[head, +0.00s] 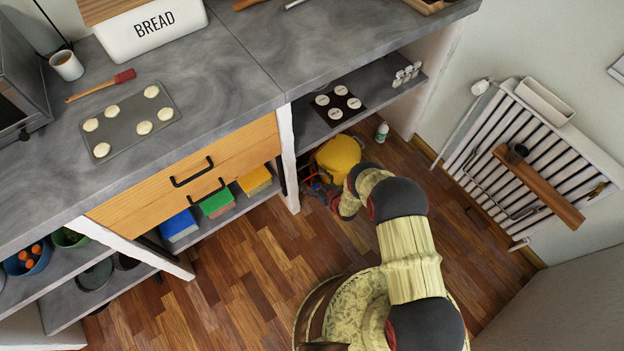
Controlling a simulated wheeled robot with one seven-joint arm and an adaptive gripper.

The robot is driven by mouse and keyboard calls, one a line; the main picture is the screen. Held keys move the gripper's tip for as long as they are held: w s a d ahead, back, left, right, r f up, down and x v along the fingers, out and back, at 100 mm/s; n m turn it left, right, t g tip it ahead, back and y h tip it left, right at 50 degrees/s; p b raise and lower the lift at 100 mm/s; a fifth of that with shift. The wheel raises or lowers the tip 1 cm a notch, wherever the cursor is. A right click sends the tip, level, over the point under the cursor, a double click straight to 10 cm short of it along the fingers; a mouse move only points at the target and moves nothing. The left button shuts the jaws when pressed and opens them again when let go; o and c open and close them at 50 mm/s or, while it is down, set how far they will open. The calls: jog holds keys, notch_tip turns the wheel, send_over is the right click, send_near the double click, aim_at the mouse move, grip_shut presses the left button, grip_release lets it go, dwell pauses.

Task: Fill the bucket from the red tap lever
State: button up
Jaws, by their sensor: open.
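A rounded yellow thing (338,155), which may be the bucket, sits low under the counter at the right end of the cabinets. I cannot see into it or tell whether it holds water. My gripper (322,191) is open, beside the lower left side of the yellow thing and partly hidden by my wrist. I cannot tell whether they touch. Small red and blue parts (312,186) show right by my gripper. I cannot tell whether one is the red tap lever. No water stream is visible.
A white post (287,160) stands close left of my gripper. A shelf (372,80) with a dark plate of white discs overhangs the yellow thing. A white-green bottle (381,132) stands behind it. A slatted rack (530,150) is at right. Wooden floor (240,270) is free at left.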

jog(key=shift+c, duration=0.4)
jog(key=shift+s, duration=0.1)
jog(key=c, duration=1.5)
jog(key=shift+c, duration=0.3)
jog(key=shift+s, duration=0.1)
